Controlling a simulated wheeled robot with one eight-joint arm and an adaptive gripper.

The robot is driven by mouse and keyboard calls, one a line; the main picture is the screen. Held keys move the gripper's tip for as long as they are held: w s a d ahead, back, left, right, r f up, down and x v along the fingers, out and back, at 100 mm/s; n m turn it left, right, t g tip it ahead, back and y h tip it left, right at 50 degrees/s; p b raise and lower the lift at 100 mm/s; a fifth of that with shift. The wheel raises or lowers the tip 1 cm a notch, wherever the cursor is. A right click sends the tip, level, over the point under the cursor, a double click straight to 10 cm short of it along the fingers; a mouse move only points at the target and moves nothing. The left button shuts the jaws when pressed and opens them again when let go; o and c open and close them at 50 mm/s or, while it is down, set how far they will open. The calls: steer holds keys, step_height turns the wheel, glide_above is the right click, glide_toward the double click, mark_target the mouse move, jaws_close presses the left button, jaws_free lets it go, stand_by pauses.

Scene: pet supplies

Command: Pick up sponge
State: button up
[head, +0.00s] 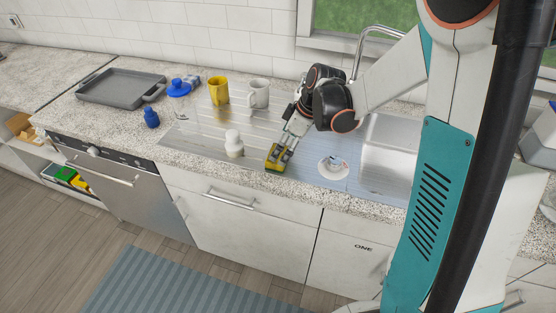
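A yellow and green sponge (273,161) is at the front of the metal drainboard, close to the counter's front edge. My gripper (281,150) points down at it from the upper right. Its fingers are at the sponge and cover part of it. The fingers are too small in this view to tell whether they are closed on the sponge or only around it. I cannot tell whether the sponge rests on the drainboard or is slightly raised.
A white jar (234,146) stands left of the sponge, and a white round dish (333,168) lies to its right. A yellow mug (219,91) and a white mug (258,94) stand behind. A blue bottle (151,117) and grey tray (112,86) are left. The sink (388,150) is right.

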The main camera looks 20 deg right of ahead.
steer(key=shift+b+x, duration=1.15)
steer(key=shift+x, duration=1.55)
steer(key=shift+d, duration=0.1)
steer(key=c, duration=1)
steer(key=shift+c, duration=0.2)
steer(key=shift+r, duration=0.1)
step_height(320, 180, up, 20)
steer(key=p, duration=0.6)
